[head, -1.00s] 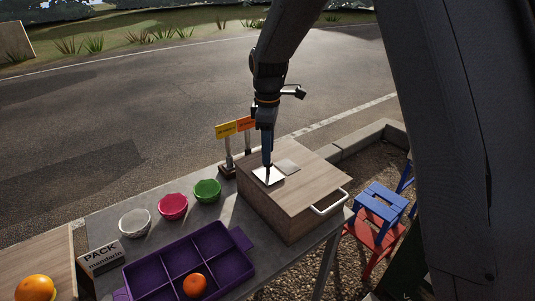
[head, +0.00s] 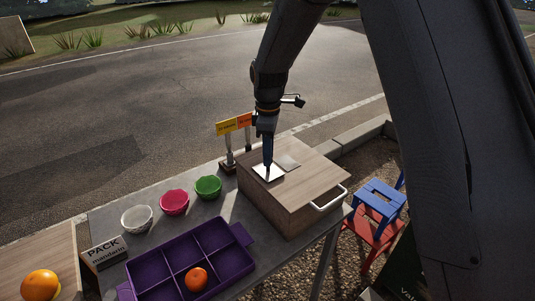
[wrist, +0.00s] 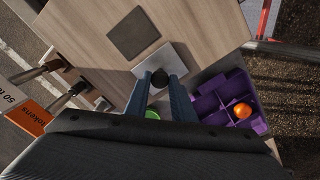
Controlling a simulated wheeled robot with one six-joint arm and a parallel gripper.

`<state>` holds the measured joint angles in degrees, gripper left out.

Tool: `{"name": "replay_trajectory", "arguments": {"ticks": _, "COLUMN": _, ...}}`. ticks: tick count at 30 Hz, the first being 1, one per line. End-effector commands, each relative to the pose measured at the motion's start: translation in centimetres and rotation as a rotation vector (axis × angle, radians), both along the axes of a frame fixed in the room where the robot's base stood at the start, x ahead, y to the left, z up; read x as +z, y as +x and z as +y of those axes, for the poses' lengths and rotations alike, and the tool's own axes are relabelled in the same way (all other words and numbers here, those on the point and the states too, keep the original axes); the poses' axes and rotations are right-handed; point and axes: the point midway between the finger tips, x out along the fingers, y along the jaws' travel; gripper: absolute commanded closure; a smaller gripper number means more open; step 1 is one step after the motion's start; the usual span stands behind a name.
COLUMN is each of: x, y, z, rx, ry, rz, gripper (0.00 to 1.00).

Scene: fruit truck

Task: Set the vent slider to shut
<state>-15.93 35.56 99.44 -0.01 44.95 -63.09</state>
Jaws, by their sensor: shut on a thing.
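The vent slider (head: 267,173) is a pale metal plate on top of the wooden box (head: 300,193). Its dark knob (wrist: 160,76) shows in the wrist view. A darker grey square (head: 288,162) lies beside the plate; it also shows in the wrist view (wrist: 134,33). I cannot tell whether the square is an opening or a panel. My gripper (head: 268,170) points down onto the plate. In the wrist view its two blue fingers (wrist: 160,83) are on either side of the knob and shut on it.
A purple tray (head: 243,236) with a mandarin (head: 196,279) and several bowls stand on the grey table. Signs (head: 234,124) stand behind the box. A blue stool (head: 380,196) is to the right.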

Motion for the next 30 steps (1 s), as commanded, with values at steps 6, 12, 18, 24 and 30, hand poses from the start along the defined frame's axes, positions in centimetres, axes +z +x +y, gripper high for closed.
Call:
{"name": "replay_trajectory", "arguments": {"ticks": 6, "x": -0.2, "y": 2.2, "z": -3.2, "rx": -0.005, "ry": 0.0, "rz": 0.0, "gripper": 1.0}}
{"name": "replay_trajectory", "arguments": {"ticks": 12, "x": -0.1, "y": 4.1, "z": -6.1, "rx": -0.002, "ry": -0.001, "rz": 0.001, "gripper": 1.0}}
{"name": "replay_trajectory", "arguments": {"ticks": 18, "x": 0.1, "y": 4.4, "z": -6.6, "rx": 0.0, "ry": -0.001, "rz": 0.001, "gripper": 1.0}}
{"name": "replay_trajectory", "arguments": {"ticks": 24, "x": 0.1, "y": 4.4, "z": -6.6, "rx": 0.0, "ry": -0.001, "rz": 0.002, "gripper": 0.71}}
{"name": "replay_trajectory", "arguments": {"ticks": 30, "x": 0.0, "y": 4.4, "z": -6.5, "rx": 0.0, "ry": -0.001, "rz": 0.001, "gripper": 0.59}}
